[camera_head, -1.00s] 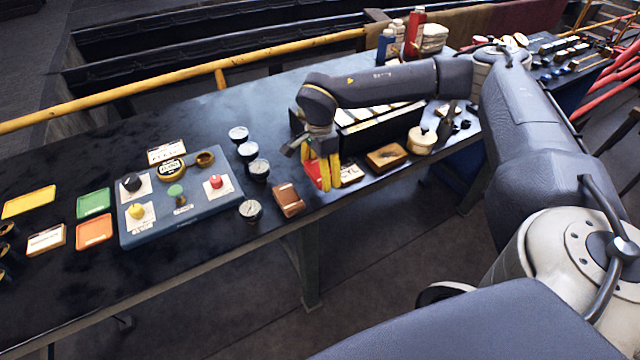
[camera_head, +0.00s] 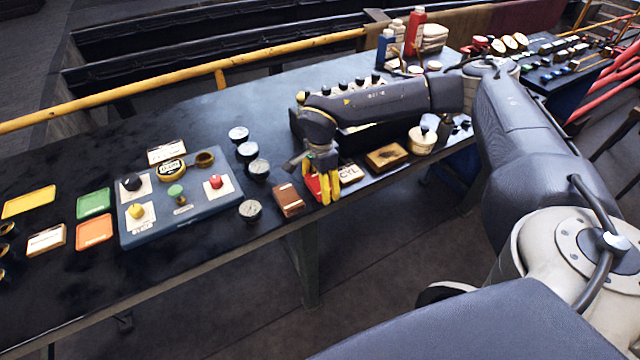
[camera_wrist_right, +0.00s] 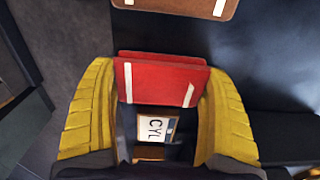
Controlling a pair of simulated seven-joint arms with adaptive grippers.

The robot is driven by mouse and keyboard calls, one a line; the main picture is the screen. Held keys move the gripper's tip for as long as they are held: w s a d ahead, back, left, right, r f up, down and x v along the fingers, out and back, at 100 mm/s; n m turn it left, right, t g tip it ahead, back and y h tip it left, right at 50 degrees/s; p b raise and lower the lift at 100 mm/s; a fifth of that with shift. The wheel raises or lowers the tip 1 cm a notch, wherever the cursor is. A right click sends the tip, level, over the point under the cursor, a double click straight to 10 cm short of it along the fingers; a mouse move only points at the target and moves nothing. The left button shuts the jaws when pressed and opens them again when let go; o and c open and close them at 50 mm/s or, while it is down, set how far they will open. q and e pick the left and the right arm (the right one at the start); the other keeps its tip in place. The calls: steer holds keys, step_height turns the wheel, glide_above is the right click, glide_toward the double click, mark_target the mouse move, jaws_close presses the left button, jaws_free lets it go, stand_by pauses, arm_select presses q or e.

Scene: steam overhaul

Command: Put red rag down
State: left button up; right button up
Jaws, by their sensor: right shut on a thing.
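The red rag (camera_wrist_right: 160,80) is a folded flat piece with pale stripes. In the right wrist view it lies between the yellow fingers of my right gripper (camera_wrist_right: 158,105), which is shut on it. In the head view my right gripper (camera_head: 323,188) is low over the front edge of the dark table (camera_head: 205,115), with the red rag (camera_head: 312,184) partly hidden by the fingers. I cannot tell whether the rag touches the table. My left gripper is not in view.
A brown folded piece (camera_head: 288,199) lies just left of the right gripper. A card marked CYL (camera_head: 350,173) and a wooden box (camera_head: 386,157) stand to its right. Several gauges and a blue panel (camera_head: 215,205) with knobs are farther left.

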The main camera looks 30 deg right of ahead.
steer(key=shift+f, duration=0.15)
steer(key=o, duration=1)
steer(key=shift+o, duration=0.2)
step_height(320, 180, up, 12)
steer(key=shift+r, duration=0.2)
